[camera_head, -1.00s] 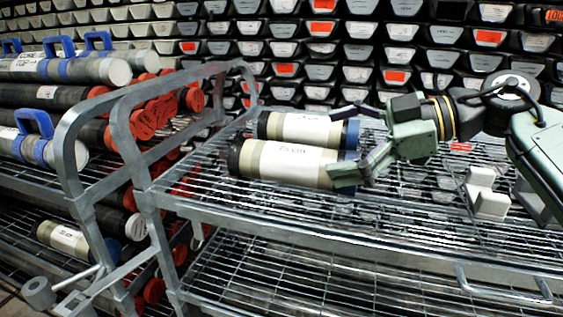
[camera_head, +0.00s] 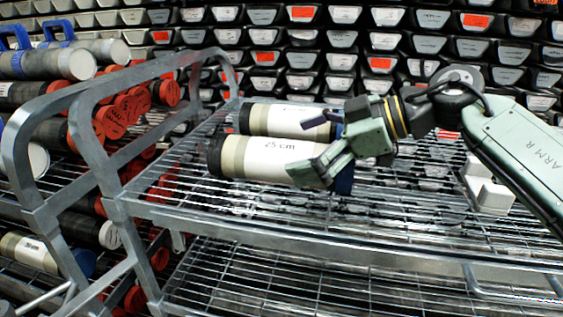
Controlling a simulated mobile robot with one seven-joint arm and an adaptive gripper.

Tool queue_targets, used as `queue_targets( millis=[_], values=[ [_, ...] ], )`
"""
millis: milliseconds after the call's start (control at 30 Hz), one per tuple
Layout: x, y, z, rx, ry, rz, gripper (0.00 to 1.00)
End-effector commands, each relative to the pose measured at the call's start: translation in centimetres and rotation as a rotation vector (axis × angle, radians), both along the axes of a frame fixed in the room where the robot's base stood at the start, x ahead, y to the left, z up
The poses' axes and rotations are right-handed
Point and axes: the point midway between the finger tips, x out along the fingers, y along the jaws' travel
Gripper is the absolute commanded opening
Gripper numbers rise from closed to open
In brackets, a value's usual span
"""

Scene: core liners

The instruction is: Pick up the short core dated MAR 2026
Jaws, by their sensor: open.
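Two short cores lie side by side on the cart's upper wire shelf (camera_head: 400,215). The near core (camera_head: 268,158) has a white label reading "25 cm", a dark left end and a blue right end. The far core (camera_head: 283,120) also has a white label, whose text I cannot read. No MAR 2026 date is legible on either. My gripper (camera_head: 306,146) is open at the right part of the near core, with one finger in front of its right end and the other above it, by the far core. I cannot tell whether the fingers touch a core.
A white block (camera_head: 488,190) stands on the shelf at right. The cart's grey rail (camera_head: 75,130) rises at left. Long cores with red caps (camera_head: 112,122) lie on a rack beyond it. Rows of labelled trays (camera_head: 300,60) fill the back wall. The shelf's front middle is clear.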

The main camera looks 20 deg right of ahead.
Motion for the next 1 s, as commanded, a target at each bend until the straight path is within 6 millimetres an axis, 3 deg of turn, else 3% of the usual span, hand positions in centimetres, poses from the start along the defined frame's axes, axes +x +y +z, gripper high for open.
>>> queue_targets(
  millis=[133, 433, 1000],
  values=[
    [0.96, 1.26, -0.85, 0.0, 0.001, 0.002, 0.97],
    [1.19, 1.46, -0.95, 0.001, -0.001, -0.001, 0.95],
    [1.19, 1.42, -0.94, 0.0, -0.002, 0.0, 0.57]
  ],
)
